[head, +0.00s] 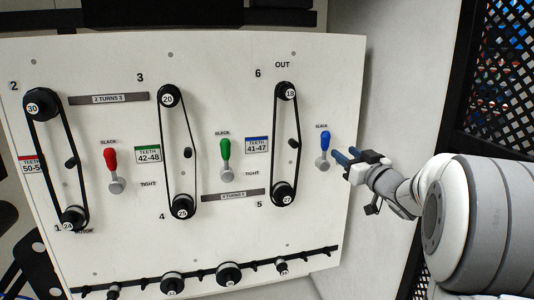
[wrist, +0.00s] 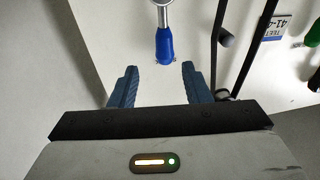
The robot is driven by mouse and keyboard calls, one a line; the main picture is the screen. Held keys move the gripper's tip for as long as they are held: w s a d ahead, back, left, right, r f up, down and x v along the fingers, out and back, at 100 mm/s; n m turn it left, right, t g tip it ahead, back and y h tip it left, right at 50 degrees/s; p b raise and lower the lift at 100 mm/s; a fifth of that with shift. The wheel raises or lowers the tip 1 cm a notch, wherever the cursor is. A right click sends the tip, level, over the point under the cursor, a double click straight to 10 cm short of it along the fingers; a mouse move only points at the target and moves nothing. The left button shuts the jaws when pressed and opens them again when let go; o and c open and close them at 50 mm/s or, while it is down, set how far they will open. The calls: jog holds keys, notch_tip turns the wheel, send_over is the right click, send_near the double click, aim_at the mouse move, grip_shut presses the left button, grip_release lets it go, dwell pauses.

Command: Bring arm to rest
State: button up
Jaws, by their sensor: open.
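My gripper (head: 345,157) is in front of the right part of the white board (head: 200,60), close to the blue lever (head: 325,141). In the wrist view my gripper (wrist: 155,86) is open, with its two blue fingers apart and nothing between them. The blue lever (wrist: 164,46) shows just beyond the fingertips, its handle end towards the gap. I cannot tell the exact distance between them. In the head view its handle points up, towards the SLACK label.
A red lever (head: 111,160) and a green lever (head: 225,148) stand on the board. Three belts run over numbered pulleys, such as the right pair (head: 285,92). A rail (head: 200,275) with several pulleys runs along the bottom. A black mesh panel (head: 505,80) stands at the right.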

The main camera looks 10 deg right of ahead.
jog(key=s+a+f+m+g+h+p, duration=0.1)
jog(key=s+a+f+g+h+p, duration=0.1)
jog(key=s, duration=0.9)
jog(key=s+a+f+m+g+h+p, duration=0.1)
jog(key=s+a+f+g+p, duration=0.3)
jog(key=s+a+g, duration=0.3)
jog(key=s+a+f+m+g+h+p, duration=0.1)
jog(key=s+g, duration=0.6)
jog(key=s, duration=0.8)
jog(key=a+f+h+p, duration=0.1)
jog(key=a+f+p, duration=0.1)
jog(key=a+f, duration=0.1)
jog(key=shift+s+a+f+m+h, duration=0.25)
jog(key=shift+f+m+h, duration=0.05)
jog(key=shift+f, duration=0.5)
jog(key=shift+c, duration=0.5)
jog(key=shift+c, duration=0.2)
